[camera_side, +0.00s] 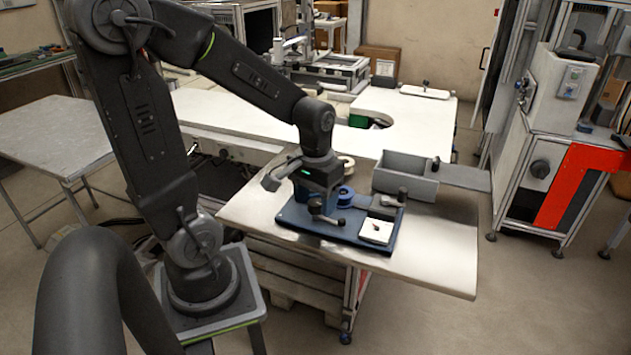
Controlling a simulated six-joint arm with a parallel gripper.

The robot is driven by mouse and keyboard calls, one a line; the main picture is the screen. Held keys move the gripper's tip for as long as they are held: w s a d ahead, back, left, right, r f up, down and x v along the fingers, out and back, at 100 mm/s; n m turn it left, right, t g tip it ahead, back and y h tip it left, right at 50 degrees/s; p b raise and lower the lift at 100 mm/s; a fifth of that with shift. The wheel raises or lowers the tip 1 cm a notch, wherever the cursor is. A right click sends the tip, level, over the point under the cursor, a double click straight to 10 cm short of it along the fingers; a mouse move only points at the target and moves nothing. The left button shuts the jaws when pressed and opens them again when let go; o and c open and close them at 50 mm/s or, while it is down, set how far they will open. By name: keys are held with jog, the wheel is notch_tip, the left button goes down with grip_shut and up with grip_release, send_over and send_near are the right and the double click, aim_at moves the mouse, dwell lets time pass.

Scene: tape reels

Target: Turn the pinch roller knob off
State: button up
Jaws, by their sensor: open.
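A dark blue base plate (298,222) lies on the white table, with small dark fittings on it. A dark knob-like part with a lever (328,217) stands on the plate beneath and just in front of my gripper. Another dark knob-like part (402,194) stands at the plate's right rear. I cannot tell which of these is the pinch roller knob. My gripper (317,198) points down over the plate's left rear, open, with its fingertips hard to make out. I cannot tell whether it touches anything. A blue tape reel (345,195) sits to its right.
A white square block (376,231) sits at the plate's right front. A cream reel (346,164) lies behind the blue one. A grey open bin (408,185) stands behind the plate. The white table's (440,262) right front is clear.

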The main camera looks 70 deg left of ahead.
aim_at(315, 202)
notch_tip(315, 202, up, 14)
jog(key=shift+f, duration=0.25)
dwell(0.3)
jog(key=s+d+f+m+t, duration=0.1)
jog(key=s+d+m+t, duration=0.1)
jog(key=d, duration=0.3)
jog(key=s+d+f+m+t, duration=0.1)
jog(key=d+m+t, duration=0.2)
jog(key=d+m, duration=0.1)
jog(key=shift+s+d+f+t, duration=0.3)
jog(key=shift+s+d, duration=0.05)
jog(key=shift+d, duration=0.15)
